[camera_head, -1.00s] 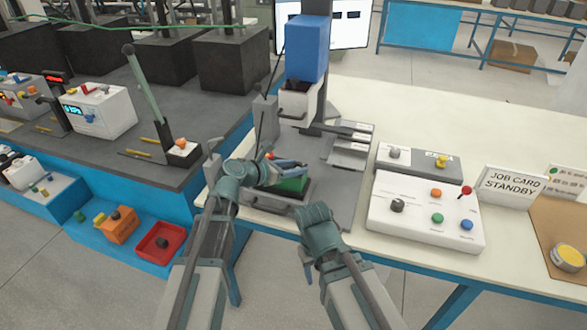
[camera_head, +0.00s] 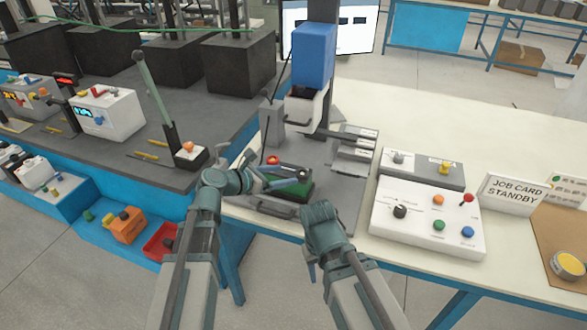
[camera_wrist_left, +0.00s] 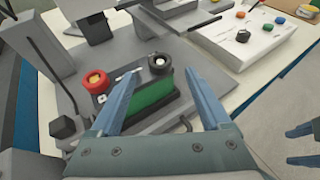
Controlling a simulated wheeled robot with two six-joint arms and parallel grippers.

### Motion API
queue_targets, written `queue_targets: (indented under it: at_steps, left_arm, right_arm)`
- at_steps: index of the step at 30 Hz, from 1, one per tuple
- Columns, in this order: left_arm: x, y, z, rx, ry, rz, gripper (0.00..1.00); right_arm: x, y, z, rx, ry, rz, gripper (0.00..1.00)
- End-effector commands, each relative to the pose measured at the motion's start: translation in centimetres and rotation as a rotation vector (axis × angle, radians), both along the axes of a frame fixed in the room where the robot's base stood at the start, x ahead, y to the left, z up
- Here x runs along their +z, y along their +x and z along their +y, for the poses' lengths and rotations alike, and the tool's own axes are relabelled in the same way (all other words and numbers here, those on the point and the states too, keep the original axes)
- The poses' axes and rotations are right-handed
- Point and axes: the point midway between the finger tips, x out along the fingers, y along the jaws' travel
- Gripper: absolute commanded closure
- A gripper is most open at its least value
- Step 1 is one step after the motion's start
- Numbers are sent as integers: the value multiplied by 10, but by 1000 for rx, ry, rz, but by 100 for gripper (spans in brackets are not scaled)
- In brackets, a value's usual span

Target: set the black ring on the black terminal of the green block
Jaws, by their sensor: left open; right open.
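The green block (camera_wrist_left: 152,98) with a dark top lies on the grey fixture plate; it also shows in the head view (camera_head: 301,192). Its red terminal (camera_wrist_left: 97,81) is at the left end. At the other end a black ring (camera_wrist_left: 158,64) appears to sit around the black terminal, with a pale centre showing. My left gripper (camera_wrist_left: 164,95) is open, its fingers apart and empty, on the near side of the block and over its edge. My right gripper (camera_wrist_left: 302,146) is open and empty, off to the right, low before the table's front edge.
A press with a blue head (camera_head: 313,53) stands behind the block. A white control panel (camera_head: 427,217) with buttons and a red lever is to the right. A job card sign (camera_head: 512,193) stands farther right. A red tray (camera_head: 160,241) and an orange box (camera_head: 126,228) are at left.

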Motion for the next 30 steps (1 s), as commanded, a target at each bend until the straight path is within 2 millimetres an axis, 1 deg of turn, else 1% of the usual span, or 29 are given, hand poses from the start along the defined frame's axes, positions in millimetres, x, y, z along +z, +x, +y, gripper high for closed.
queue_targets:
  at_steps: [1,3,6,11,17,20,23,24,26,28,29,30]
  left_arm:
    - [7,-8,8,3,1,-1,19]
    - [11,-15,15,2,1,-1,19]
    - [15,-22,24,1,0,0,19]
    - [18,-28,31,1,0,-1,19]
    - [16,-30,31,-10,12,-5,19]
    - [5,-40,17,-95,116,-42,19]
    - [-20,-65,-7,-303,344,-133,19]
    - [-33,-78,-17,-418,458,-183,19]
    - [-53,-100,-29,-616,630,-264,19]
    - [-74,-126,-36,-864,815,-358,19]
    - [-81,-136,-37,-973,886,-399,19]
    - [-91,-150,-37,-1122,973,-451,19]
  right_arm:
    - [7,0,0,0,0,0,50]
    - [11,0,0,0,0,0,50]
    - [15,0,0,0,0,0,50]
    - [18,0,0,0,0,0,50]
    - [18,0,0,0,0,0,50]
    - [18,0,0,0,0,0,50]
    - [18,0,0,0,0,0,50]
    - [18,0,0,0,0,0,50]
    - [18,0,0,0,0,0,50]
    - [18,0,0,0,0,0,50]
    - [18,0,0,0,0,0,50]
    - [18,0,0,0,0,0,50]
